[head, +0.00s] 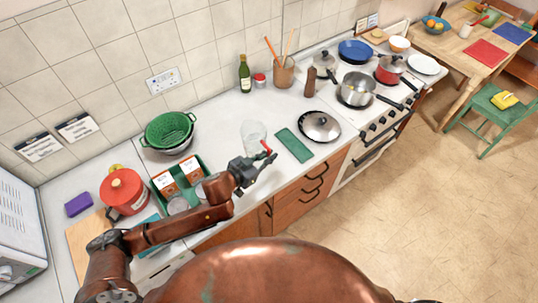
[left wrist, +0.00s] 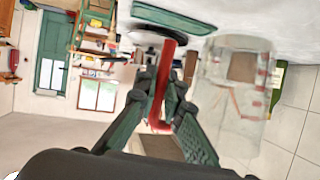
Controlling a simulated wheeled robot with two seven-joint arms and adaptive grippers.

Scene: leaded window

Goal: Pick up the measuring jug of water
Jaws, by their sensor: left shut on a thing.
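The measuring jug (head: 253,134) is clear, with a red handle (head: 266,148) on its right side. It looks upright at the counter's front part. I cannot tell whether its base touches the counter, and the water level is not clear. The left wrist view shows the jug (left wrist: 236,92) large, with red markings. My left gripper (head: 262,165) comes from the front and is shut on the jug's red handle, which runs between the fingers (left wrist: 163,108) in the left wrist view. My right gripper is not in view.
A bottle (head: 244,74) is behind. Pots crowd the stove (head: 375,115).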

